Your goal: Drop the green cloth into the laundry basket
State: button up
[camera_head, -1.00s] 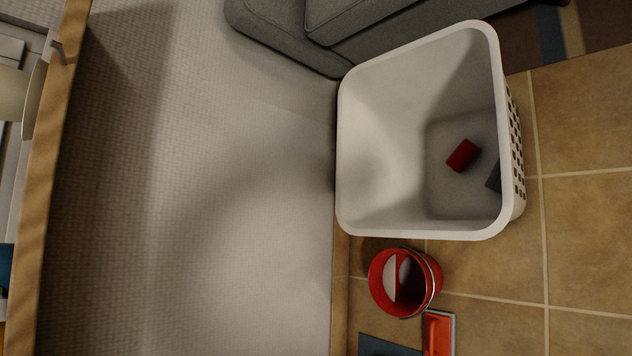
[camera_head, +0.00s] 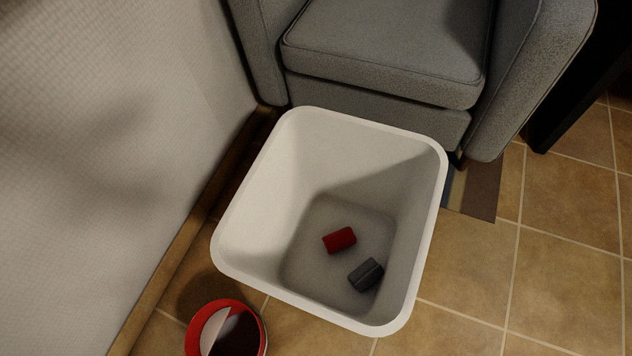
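The white laundry basket (camera_head: 255,215) stands on the tiled floor in the middle of the head camera view, its open top facing me. Inside, on its bottom, lie a small red rolled item (camera_head: 340,240) and a dark grey rolled item (camera_head: 365,274), a little apart. I see no green cloth in the view. My gripper is not in view, so I cannot see whether it holds anything.
A grey armchair (camera_head: 390,50) stands right behind the basket. A pale wall (camera_head: 90,150) runs along the left. A red bucket (camera_head: 228,330) is at the lower left, near the basket. Tiled floor (camera_head: 560,270) is clear on the right.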

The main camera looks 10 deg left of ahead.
aim_at(349, 266)
jog(key=u, duration=0.1)
jog(key=i, duration=1)
jog(key=z, duration=0.1)
